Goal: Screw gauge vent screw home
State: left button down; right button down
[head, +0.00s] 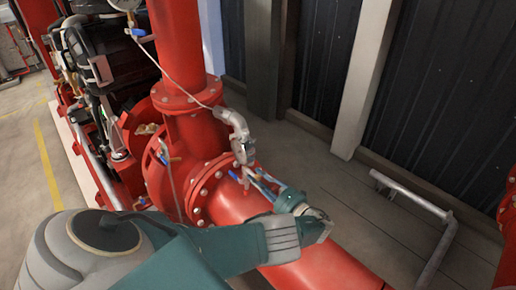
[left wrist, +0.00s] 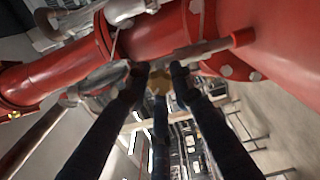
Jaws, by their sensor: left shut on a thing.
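My left gripper (head: 258,180) reaches in from the left beside the pipe fittings on the big red pipe. In the left wrist view its dark fingers (left wrist: 158,76) close around a small brass-coloured piece (left wrist: 160,84), which looks like the gauge vent screw. The fingers hide most of it, and I cannot tell how deep it sits. In the head view the grey elbow fitting (head: 234,122) stands just above the fingertips. My right gripper is not in view.
The large red pipe (head: 225,203) with a bolted flange (head: 208,180) lies close under my left gripper. A thin line (head: 170,75) runs from the elbow towards a gauge (head: 124,4). A grey pipe frame (head: 440,220) stands at right. Open floor (head: 335,190) lies between.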

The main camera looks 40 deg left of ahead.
pick_arm(q)
jog(key=m, duration=0.4)
jog(key=shift+m, duration=1.7)
jog(key=c, duration=1.5)
grip_release()
